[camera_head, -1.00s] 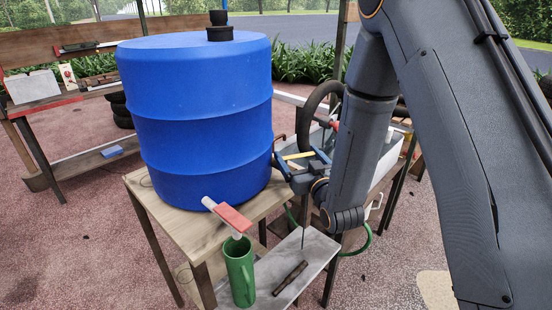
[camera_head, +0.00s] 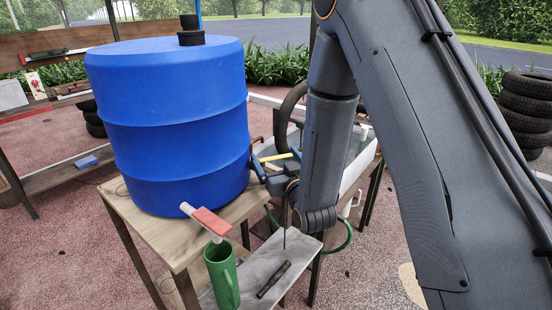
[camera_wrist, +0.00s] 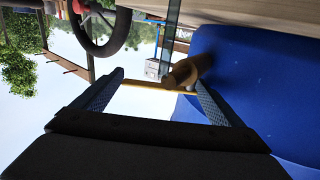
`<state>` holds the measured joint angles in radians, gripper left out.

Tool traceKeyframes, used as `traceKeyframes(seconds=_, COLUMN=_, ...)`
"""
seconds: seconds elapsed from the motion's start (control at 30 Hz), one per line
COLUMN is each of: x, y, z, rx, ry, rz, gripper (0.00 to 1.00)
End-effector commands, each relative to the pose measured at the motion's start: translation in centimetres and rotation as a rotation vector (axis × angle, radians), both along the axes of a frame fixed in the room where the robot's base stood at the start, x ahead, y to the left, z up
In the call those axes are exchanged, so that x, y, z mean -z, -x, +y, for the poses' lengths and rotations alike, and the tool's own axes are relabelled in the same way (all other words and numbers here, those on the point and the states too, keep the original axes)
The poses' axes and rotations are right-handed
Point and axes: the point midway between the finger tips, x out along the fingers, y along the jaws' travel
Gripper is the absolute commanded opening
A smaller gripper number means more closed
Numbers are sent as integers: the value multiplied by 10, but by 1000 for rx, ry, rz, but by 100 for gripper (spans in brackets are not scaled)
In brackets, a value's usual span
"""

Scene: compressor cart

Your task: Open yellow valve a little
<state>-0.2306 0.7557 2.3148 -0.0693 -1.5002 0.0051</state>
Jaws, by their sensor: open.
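The yellow valve handle (camera_head: 276,157) is a thin bar to the right of the blue barrel (camera_head: 165,125). In the wrist view the yellow handle (camera_wrist: 150,88) crosses between my fingers, beside a brown pipe end (camera_wrist: 188,70). My gripper (camera_head: 275,164) has its blue fingers spread, one on each side of the handle. In the wrist view my gripper (camera_wrist: 155,80) is open, with one finger close to the barrel (camera_wrist: 250,95). I cannot tell whether either finger touches the handle. The valve body is largely hidden.
A dark tool (camera_head: 273,280) lies on the grey board (camera_head: 240,290). A pale basin (camera_head: 355,160) stands behind my arm. Stacked tyres (camera_head: 525,110) stand at the right.

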Motion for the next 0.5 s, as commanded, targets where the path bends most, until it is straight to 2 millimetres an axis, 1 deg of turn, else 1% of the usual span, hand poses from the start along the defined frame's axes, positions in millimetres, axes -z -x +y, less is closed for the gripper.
traceKeyframes(seconds=0.07, x=0, y=4, z=-1, rx=0, ry=0, rz=0, gripper=91)
traceKeyframes(seconds=0.17, x=1, y=16, z=-5, rx=0, ry=0, rz=1, gripper=91)
traceKeyframes(seconds=0.4, x=1, y=53, z=-17, rx=1, ry=0, rz=1, gripper=91)
traceKeyframes(seconds=0.5, x=2, y=65, z=-21, rx=1, ry=1, rz=2, gripper=91)
